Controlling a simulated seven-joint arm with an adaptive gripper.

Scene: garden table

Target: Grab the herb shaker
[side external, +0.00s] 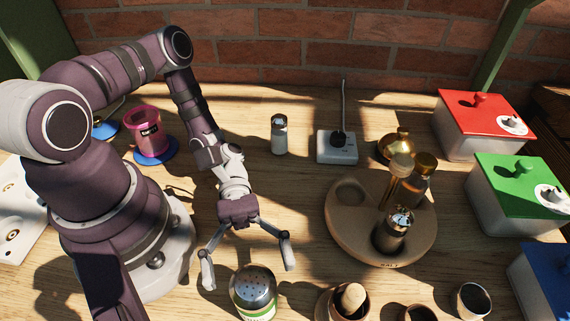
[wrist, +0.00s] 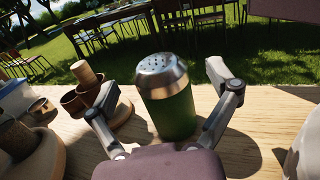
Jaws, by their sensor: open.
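The herb shaker (side external: 256,293) looks like a green jar with a domed, perforated metal cap, upright on the wooden table at the bottom of the side view. In the wrist view the shaker (wrist: 172,108) stands in the middle, ahead of my palm, with its green body and shiny cap in clear sight. My gripper (side external: 248,270) is open and empty, its fingers spread wide and pointing towards the shaker. In the wrist view my gripper (wrist: 162,82) has one finger on each side of the shaker, with gaps visible. Contact is not seen.
A round wooden tray (side external: 352,240) with bottles and a metal-capped grinder stands right of my gripper. A mortar with pestle (side external: 351,299) and small cups (side external: 472,300) line the front edge. A small shaker (side external: 279,135) and a power socket (side external: 337,149) stand behind.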

